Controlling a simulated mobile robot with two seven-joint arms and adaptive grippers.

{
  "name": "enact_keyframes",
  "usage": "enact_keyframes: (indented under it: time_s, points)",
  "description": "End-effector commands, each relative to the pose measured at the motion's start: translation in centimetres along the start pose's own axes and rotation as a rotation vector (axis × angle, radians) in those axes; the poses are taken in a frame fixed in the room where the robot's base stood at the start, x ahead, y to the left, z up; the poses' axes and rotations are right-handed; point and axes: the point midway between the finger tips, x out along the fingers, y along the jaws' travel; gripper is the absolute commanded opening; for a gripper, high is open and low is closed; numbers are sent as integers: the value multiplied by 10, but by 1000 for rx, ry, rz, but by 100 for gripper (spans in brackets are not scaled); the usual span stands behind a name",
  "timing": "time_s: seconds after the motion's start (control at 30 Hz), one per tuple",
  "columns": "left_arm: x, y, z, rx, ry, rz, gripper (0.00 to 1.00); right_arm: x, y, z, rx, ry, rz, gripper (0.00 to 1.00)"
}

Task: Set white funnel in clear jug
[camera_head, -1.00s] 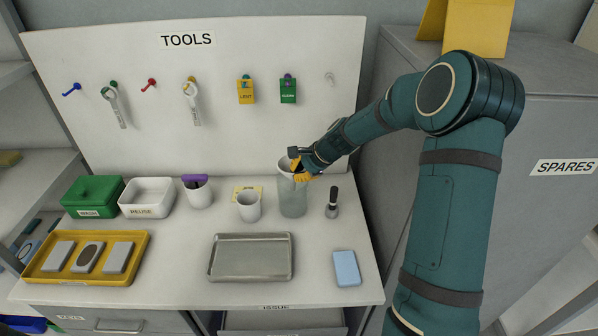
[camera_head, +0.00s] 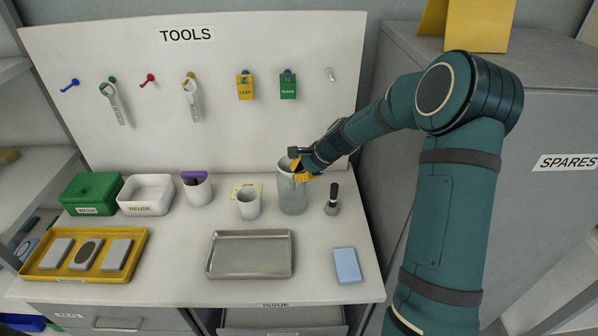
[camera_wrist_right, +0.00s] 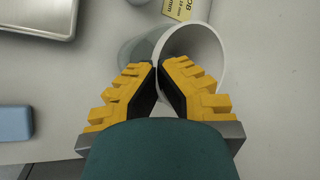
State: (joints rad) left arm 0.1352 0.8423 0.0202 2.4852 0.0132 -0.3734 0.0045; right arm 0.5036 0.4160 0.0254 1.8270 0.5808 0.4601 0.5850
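The clear jug (camera_head: 293,198) stands upright at the back right of the bench, greyish and see-through. The white funnel (camera_head: 285,165) is at the jug's mouth, partly hidden by my right gripper (camera_head: 300,170). In the wrist view the funnel's wide round rim (camera_wrist_right: 222,60) faces the camera, and the jug's wall (camera_wrist_right: 132,48) shows to its left. The yellow fingertips of my right gripper (camera_wrist_right: 158,68) close on the funnel's near wall. I cannot tell whether the funnel's stem is inside the jug. My left gripper is not in view.
A white cup (camera_head: 248,205) stands left of the jug, and a dark-handled brush (camera_head: 332,200) stands close on its right. A metal tray (camera_head: 250,274) and blue block (camera_head: 347,266) lie in front. The tool board (camera_head: 220,140) rises behind.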

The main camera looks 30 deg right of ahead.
Motion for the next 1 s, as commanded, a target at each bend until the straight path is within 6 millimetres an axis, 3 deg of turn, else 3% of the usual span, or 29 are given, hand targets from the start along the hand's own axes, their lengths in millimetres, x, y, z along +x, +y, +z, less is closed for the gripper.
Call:
enact_keyframes:
  time_s: [1.0]
  points:
    - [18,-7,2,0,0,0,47,19,12,-8,0,0,1,0]
